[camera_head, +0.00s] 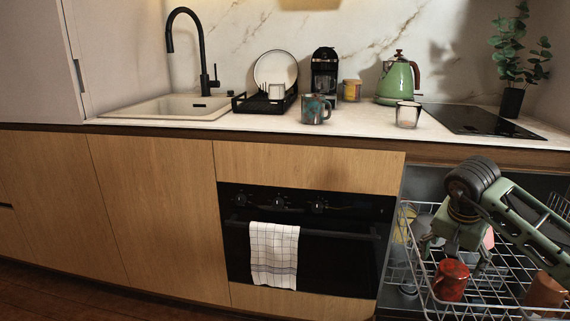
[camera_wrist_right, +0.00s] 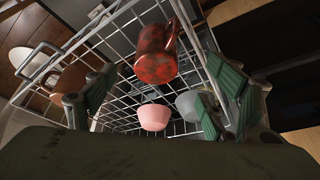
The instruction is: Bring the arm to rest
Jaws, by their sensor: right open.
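My right gripper (camera_head: 455,250) is over the pulled-out dishwasher rack (camera_head: 425,292) at the lower right of the head view. In the right wrist view its green-padded fingers (camera_wrist_right: 160,105) are spread wide apart, with nothing held between them. A red mottled mug (camera_head: 451,280) sits in the rack just below the gripper; it also shows in the right wrist view (camera_wrist_right: 157,58), apart from the fingers. My left gripper is not in view.
A brown mug (camera_head: 545,292), a pink bowl (camera_wrist_right: 154,117) and a grey bowl (camera_wrist_right: 190,104) are in the rack. Floor at lower left is clear.

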